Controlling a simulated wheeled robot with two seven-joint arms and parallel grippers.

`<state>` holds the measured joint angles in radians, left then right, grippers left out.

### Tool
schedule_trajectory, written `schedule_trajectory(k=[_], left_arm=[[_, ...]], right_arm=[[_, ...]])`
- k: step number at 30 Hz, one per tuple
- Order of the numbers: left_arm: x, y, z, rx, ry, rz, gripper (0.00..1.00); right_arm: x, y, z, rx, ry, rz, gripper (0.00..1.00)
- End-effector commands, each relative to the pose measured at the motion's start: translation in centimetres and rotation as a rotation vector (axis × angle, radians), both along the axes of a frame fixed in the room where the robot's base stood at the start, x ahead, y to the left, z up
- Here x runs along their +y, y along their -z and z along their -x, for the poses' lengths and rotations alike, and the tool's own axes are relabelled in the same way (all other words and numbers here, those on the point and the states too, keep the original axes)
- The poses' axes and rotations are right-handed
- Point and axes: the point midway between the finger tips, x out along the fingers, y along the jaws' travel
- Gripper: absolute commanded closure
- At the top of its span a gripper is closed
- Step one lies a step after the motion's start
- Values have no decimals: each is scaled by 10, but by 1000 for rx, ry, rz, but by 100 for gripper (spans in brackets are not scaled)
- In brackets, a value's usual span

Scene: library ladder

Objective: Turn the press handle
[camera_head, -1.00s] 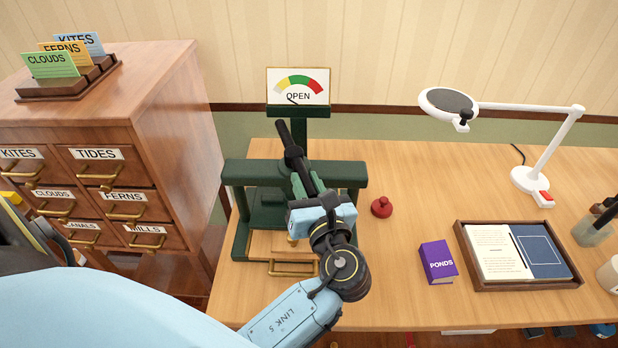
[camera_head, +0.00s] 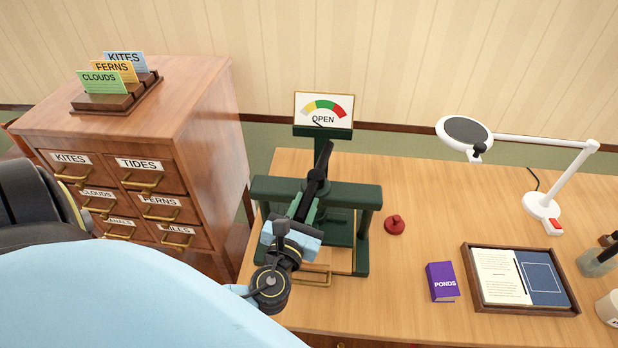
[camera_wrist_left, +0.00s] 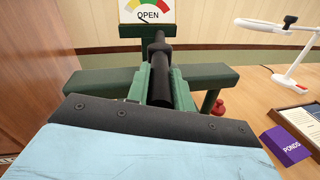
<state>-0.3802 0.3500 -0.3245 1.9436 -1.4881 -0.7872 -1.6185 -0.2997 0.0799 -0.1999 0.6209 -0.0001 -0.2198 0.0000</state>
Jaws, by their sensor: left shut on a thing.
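The black press handle (camera_head: 323,160) rises at the top of the press. My left gripper (camera_head: 308,198) is over the press crossbar, shut on the handle. In the left wrist view the green fingers (camera_wrist_left: 162,84) lie on both sides of the black handle (camera_wrist_left: 160,58). My left wrist and hand hide the middle of the press. My right gripper is not in view.
A red knob-like object (camera_head: 395,225) sits right of the press. A purple PONDS book (camera_head: 442,283), a tray (camera_head: 520,308) with an open book and a white magnifier lamp (camera_head: 541,207) stand further right. A drawer cabinet (camera_head: 200,110) with label cards is at left.

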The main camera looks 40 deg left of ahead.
Motion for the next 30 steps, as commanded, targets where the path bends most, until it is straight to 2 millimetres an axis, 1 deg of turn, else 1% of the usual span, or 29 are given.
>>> schedule_trajectory(k=[14,15,19,20,27,30], left_arm=[[2,0,0,0,17,-3,100],[2,0,0,1,17,-4,75],[2,0,0,0,18,-3,58],[2,0,0,-1,17,-3,56],[1,0,1,0,16,-2,56],[0,1,5,0,17,-2,56]], right_arm=[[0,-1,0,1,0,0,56],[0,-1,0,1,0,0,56],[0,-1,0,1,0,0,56],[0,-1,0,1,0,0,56],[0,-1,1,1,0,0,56],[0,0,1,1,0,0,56]])
